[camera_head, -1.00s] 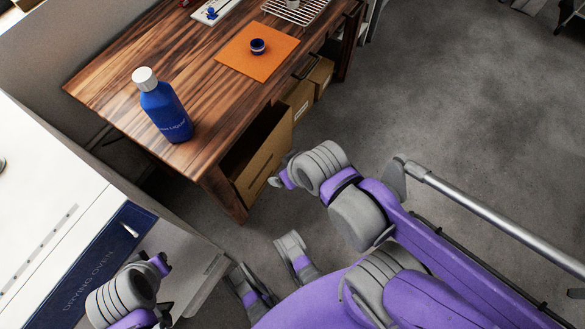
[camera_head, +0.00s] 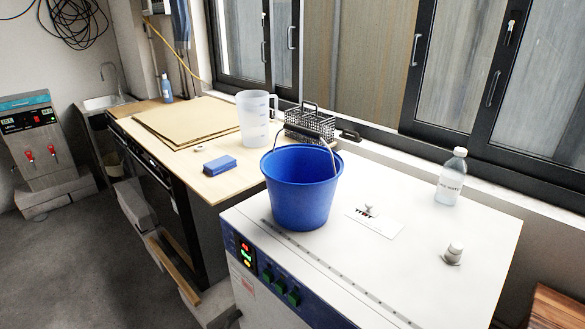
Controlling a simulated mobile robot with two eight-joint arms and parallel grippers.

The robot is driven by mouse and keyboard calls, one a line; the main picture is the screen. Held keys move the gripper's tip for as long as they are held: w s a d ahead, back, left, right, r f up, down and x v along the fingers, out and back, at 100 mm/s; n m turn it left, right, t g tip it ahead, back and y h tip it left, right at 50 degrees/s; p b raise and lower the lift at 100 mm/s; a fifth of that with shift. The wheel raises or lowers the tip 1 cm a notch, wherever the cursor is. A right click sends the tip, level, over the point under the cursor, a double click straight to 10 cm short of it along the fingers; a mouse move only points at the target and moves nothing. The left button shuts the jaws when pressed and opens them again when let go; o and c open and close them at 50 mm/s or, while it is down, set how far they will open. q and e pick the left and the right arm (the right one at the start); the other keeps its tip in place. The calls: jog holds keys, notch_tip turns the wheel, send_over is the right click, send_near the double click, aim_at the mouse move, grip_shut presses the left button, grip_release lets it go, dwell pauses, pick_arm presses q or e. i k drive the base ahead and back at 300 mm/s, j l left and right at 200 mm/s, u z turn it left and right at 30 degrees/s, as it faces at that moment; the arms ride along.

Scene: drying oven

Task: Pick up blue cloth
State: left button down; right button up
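A small flat blue block-like item (camera_head: 220,165) lies on the light wooden counter, left of the bucket. It may be the folded blue cloth, but it is too small to tell cloth from sponge.
A blue bucket (camera_head: 300,198) and a clear bottle (camera_head: 450,180) stand on the white oven top (camera_head: 400,262). A measuring jug (camera_head: 256,118), brown sheets (camera_head: 185,122) and a black wire basket (camera_head: 309,124) occupy the counter (camera_head: 185,166). Floor is open at lower left.

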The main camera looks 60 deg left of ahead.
aim_at(221, 165)
jog(key=k+j+u, duration=0.1)
jog(key=u, duration=2.55)
jog(key=k, duration=0.05)
